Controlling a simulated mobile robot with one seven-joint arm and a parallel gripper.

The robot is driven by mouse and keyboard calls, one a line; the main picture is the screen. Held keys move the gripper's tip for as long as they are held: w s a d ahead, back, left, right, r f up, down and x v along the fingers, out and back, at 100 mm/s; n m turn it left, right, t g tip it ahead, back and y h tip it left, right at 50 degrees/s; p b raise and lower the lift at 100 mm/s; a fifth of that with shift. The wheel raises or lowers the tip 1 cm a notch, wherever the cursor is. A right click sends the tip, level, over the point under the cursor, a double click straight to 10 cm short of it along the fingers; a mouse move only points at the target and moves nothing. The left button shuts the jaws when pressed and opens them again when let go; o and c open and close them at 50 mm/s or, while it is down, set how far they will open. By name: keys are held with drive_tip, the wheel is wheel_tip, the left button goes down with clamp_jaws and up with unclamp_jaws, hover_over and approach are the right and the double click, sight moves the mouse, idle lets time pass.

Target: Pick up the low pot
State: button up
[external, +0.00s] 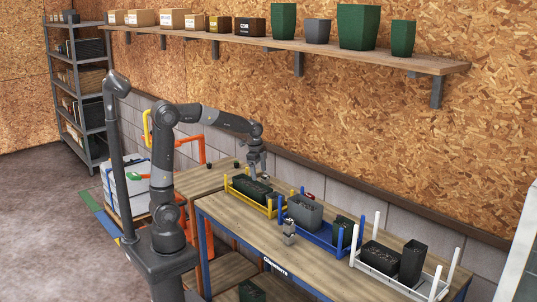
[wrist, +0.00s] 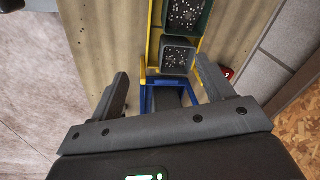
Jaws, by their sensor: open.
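My gripper (external: 257,172) is open and empty, pointing down above the yellow rack (external: 235,189) in the external view. In the wrist view its two fingers (wrist: 165,88) are spread wide, with the end of the blue rack (wrist: 143,82) between them. Low dark pots (external: 252,189) with speckled soil sit in the yellow rack. The wrist view shows a green pot (wrist: 187,16) and a grey pot (wrist: 177,56) there. A black low pot (external: 380,257) stands in the white rack (external: 403,289). Which one is the low pot meant, I cannot tell.
The blue rack holds a grey pot (external: 304,212) and a dark green pot (external: 343,231). A tall dark pot (external: 412,263) stands in the white rack. A small grey object (external: 289,231) is on the workbench (external: 240,225). The wall shelf (external: 350,52) holds boxes and pots.

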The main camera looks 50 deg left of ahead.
sight(275, 201)
drive_tip(key=w+d+f+m+g, duration=0.1)
drive_tip(key=w+d+f+m, duration=0.3)
drive_tip(key=w+d+f, duration=0.15)
drive_tip(key=f, duration=1)
drive_tip(key=shift+w+a+f, duration=0.2)
drive_tip(key=shift+a+f, duration=0.05)
drive_tip(key=shift+f, duration=0.05)
drive_tip(key=shift+c, duration=0.2)
